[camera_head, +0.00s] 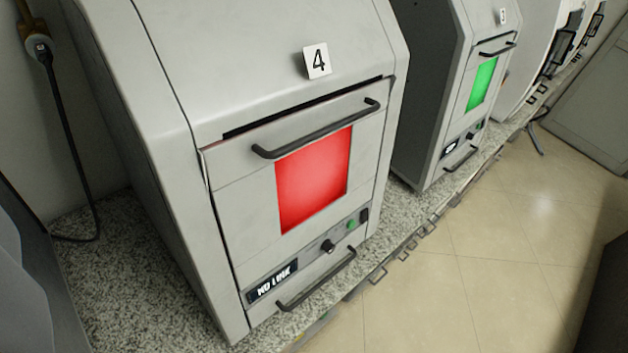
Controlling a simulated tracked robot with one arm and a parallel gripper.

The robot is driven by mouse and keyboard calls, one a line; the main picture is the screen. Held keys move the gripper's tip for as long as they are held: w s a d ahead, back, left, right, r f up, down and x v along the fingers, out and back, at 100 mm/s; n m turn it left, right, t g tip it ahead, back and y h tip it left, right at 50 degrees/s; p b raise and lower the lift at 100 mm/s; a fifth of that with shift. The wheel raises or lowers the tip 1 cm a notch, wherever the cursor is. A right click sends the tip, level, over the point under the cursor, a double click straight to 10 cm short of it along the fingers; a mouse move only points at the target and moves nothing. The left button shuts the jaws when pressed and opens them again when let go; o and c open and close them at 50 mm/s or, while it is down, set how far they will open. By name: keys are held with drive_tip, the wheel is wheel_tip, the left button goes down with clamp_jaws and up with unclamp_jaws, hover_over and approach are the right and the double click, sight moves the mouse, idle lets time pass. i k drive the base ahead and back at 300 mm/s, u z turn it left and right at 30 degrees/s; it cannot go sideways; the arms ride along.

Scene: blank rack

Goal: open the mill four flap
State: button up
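Mill four (170,110) is a grey box-shaped machine on a speckled counter, with a white "4" label (317,61) on its sloped top. Its front flap (235,195) looks shut, with a thin dark gap along its upper edge. A dark bar handle (318,130) runs across the top of the flap. Below it is a red lit window (313,180). A panel under the window has a "NO LINK" display (272,281), a black knob and a green button. A lower bar handle (317,279) sits beneath. My gripper does not show.
A similar mill (450,90) with a green window stands to the right, and more machines lie beyond. The speckled counter (110,265) carries them. Tiled floor (480,260) is open at the right. A black cable (65,130) hangs at the left wall.

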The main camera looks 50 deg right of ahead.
sight(321, 183)
drive_tip(key=z, duration=1.25)
drive_tip(key=k, duration=1.05)
drive_tip(key=u, duration=0.65)
drive_tip(key=i, duration=1)
drive_tip(key=z, duration=0.05)
